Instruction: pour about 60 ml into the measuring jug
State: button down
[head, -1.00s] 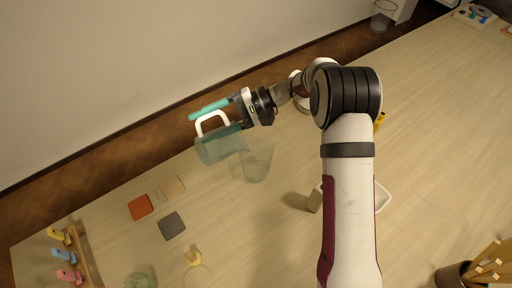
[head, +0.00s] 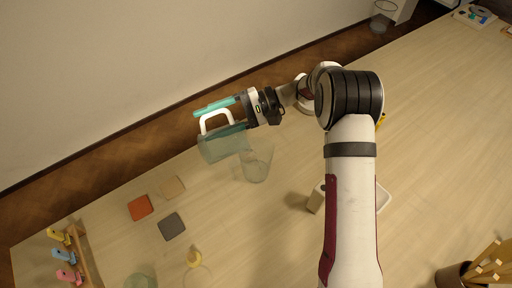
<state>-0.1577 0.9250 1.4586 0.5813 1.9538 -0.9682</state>
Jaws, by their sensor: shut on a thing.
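My gripper (head: 217,117) is shut on the white handle of a clear, teal-tinted pitcher (head: 222,145), held above the table's back edge. Its teal fingers lie along the handle. The pitcher appears tilted toward the right, but its exact angle and liquid level are hard to tell. A clear, see-through vessel (head: 256,167), probably the measuring jug, stands on the table just right of and below the pitcher in the head view. The pitcher's right end overlaps its left rim in the picture. No stream or graduation marks can be made out.
Red (head: 140,207), grey (head: 172,226) and tan (head: 173,188) tiles lie to the left. A yellow object (head: 194,258) and another clear vessel (head: 140,281) are near the front. A rack (head: 84,255) stands far left. A white tray (head: 383,198) is partly behind my arm.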

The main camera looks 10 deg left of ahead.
jog(key=shift+w+d+r, duration=0.1)
jog(key=shift+d, duration=0.1)
jog(key=shift+a, duration=0.35)
jog(key=shift+s+a+f+t+h, duration=0.4)
jog(key=shift+s+a+f+h, duration=0.2)
jog(key=shift+a+h, duration=0.25)
jog(key=shift+f+h, duration=0.35)
jog(key=shift+h, duration=0.1)
jog(key=shift+s+a+r+t+h, duration=0.15)
jog(key=shift+s+a+t+h, duration=0.2)
jog(key=shift+t+h, duration=0.35)
jog(key=shift+a+h, duration=0.15)
jog(key=shift+h, duration=0.55)
